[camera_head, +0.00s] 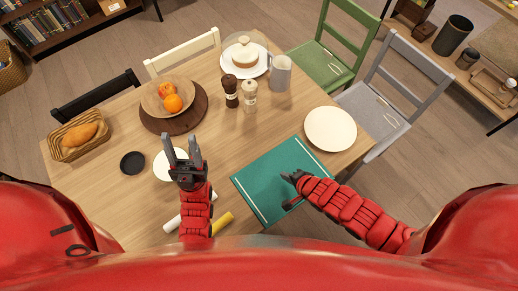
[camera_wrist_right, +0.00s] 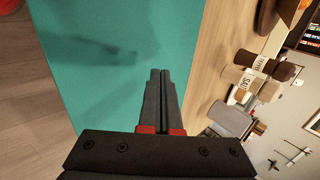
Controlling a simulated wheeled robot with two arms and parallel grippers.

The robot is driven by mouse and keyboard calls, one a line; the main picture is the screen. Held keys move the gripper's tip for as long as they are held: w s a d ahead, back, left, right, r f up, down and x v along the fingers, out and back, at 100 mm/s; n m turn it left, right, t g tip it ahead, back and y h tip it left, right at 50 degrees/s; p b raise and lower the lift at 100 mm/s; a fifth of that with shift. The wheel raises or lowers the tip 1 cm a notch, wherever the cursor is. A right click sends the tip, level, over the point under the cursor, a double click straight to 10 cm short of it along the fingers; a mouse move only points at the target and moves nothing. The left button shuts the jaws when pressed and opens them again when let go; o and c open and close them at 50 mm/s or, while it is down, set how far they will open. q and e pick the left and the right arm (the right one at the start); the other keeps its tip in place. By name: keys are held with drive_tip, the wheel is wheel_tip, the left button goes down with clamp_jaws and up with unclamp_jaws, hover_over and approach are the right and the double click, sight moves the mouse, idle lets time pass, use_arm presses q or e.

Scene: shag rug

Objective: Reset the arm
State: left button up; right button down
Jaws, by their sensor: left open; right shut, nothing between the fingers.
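My left gripper (camera_head: 182,154) is in the lower middle of the head view, with its two fingers apart. It is empty and hides part of a white plate (camera_head: 162,167) behind it. My right gripper (camera_head: 291,177) is over a teal placemat (camera_head: 262,190) at the table's near side. In the right wrist view its two fingers (camera_wrist_right: 158,80) lie together with nothing between them, above the teal placemat (camera_wrist_right: 110,50), which bears a soft shadow.
The wooden table (camera_head: 225,140) holds a fruit bowl (camera_head: 157,103), bread basket (camera_head: 62,146), dark coaster (camera_head: 132,162), two mills (camera_head: 230,90), grey pitcher (camera_head: 280,75), cake plate (camera_head: 234,68) and white plate (camera_head: 330,130). White and yellow rolls (camera_head: 222,223) lie near my left arm. Chairs surround the far sides.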

drive_tip(key=shift+a+r+p, duration=0.15)
drive_tip(key=shift+r+p, duration=0.15)
drive_tip(key=shift+r, duration=0.35)
drive_tip(key=shift+a+r+p, duration=0.15)
drive_tip(key=shift+r+p, duration=0.15)
drive_tip(key=shift+r, duration=0.3)
drive_tip(key=shift+w, duration=0.15)
drive_tip(key=shift+a, duration=0.1)
